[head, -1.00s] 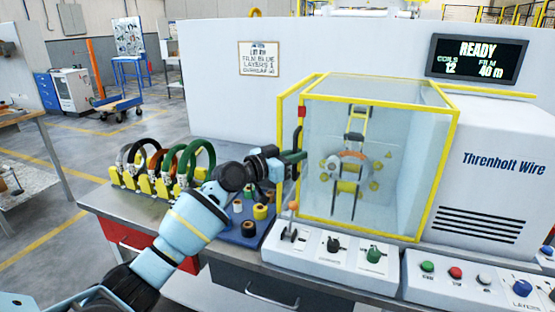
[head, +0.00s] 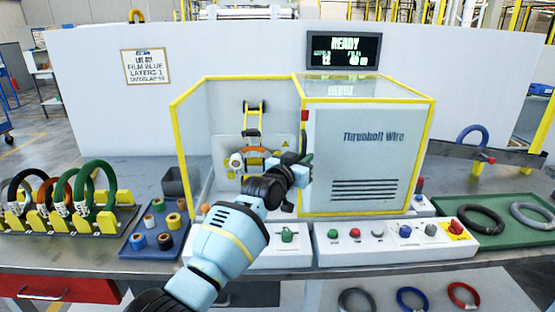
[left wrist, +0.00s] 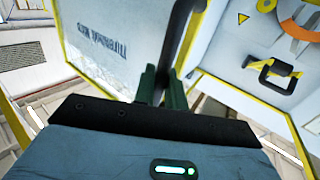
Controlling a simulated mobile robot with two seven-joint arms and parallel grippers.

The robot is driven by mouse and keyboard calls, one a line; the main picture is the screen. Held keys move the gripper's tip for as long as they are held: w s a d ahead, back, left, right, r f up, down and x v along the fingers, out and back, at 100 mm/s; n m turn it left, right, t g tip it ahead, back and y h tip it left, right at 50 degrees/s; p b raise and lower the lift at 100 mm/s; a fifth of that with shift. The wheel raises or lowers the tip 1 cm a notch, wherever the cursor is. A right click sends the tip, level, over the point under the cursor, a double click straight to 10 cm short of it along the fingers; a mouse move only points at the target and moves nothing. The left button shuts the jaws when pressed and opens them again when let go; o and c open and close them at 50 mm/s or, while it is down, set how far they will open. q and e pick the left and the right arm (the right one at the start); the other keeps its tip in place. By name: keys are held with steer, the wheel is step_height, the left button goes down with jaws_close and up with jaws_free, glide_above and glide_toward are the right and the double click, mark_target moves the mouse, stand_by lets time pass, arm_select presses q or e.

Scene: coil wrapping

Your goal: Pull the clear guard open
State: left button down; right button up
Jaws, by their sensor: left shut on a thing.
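The clear guard (head: 420,150), a see-through box with yellow edges, stands at the right, over the machine housing lettered "Threnholt Wire". The wrapping chamber (head: 225,120) to its left is uncovered at the front, with an orange coil (head: 257,152) and a black-and-yellow holder inside. My left gripper (head: 306,160) is at the guard's left edge, below a red block. In the left wrist view, its green fingers (left wrist: 163,88) are shut around the guard's dark upright handle (left wrist: 181,35). My right gripper is not in view.
A control panel (head: 380,247) with several buttons runs along the front. Coils hang on a yellow rack (head: 100,225) at left, beside a blue tray of tape rolls (head: 140,249). A green tray (head: 515,238) holds coils at right. A display (head: 344,50) reads READY.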

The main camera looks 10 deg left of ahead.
arm_select(q)
steer(key=shift+w+d, duration=0.2)
steer(key=shift+d, duration=0.7)
steer(key=shift+w+d, duration=0.1)
steer(key=shift+d, duration=0.15)
steer(key=shift+r, duration=0.1)
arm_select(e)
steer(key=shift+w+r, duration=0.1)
arm_select(q)
steer(key=c, duration=1.8)
jaws_free()
